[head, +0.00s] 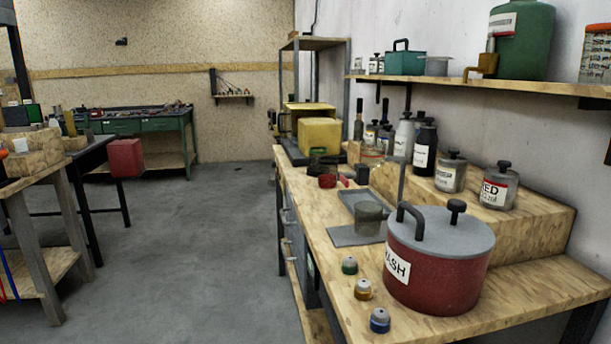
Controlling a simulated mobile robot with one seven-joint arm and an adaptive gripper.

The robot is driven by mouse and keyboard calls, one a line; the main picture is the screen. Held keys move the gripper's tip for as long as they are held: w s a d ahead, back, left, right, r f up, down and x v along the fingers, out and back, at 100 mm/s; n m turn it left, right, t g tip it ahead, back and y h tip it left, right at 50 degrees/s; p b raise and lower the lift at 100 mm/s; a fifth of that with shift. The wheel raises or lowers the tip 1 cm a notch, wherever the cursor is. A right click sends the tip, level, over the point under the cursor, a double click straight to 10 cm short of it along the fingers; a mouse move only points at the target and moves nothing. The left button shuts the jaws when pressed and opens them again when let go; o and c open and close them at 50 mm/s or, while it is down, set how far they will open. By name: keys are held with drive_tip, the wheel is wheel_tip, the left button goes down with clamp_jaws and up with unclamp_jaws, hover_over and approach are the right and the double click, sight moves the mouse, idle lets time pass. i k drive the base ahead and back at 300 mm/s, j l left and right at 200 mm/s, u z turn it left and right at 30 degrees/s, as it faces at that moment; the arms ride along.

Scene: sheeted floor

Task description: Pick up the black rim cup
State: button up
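No cup with a clearly black rim can be made out for certain. A dark grey-green, see-through cup (368,220) stands upright on a flat grey plate (352,236) on the workbench, left of and behind the large red pot. Its rim looks dark, but its exact colour is hard to tell. A small red cup-like vessel (327,180) stands farther back on the same bench, too small to make out its rim. My gripper is not in view.
The wooden workbench (320,236) runs along the right wall. A red lidded pot (440,275) stands near its front, with green (349,265), yellow (363,290) and blue (380,320) small jars beside it. Labelled bottles stand behind. Grey floor (200,240) left of the bench is open.

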sight(327, 165)
drive_tip(key=z, duration=0.3)
drive_tip(key=i+j+z, duration=0.25)
drive_tip(key=j+z, duration=0.3)
drive_tip(key=i+j+z, duration=0.1)
drive_tip(key=j+z, duration=0.15)
drive_tip(key=j, duration=0.15)
drive_tip(key=i+j, duration=0.1)
drive_tip(key=j, duration=0.4)
drive_tip(key=i+j+z, duration=0.1)
drive_tip(key=j, duration=0.4)
drive_tip(key=i+j, duration=0.15)
drive_tip(key=j, duration=0.35)
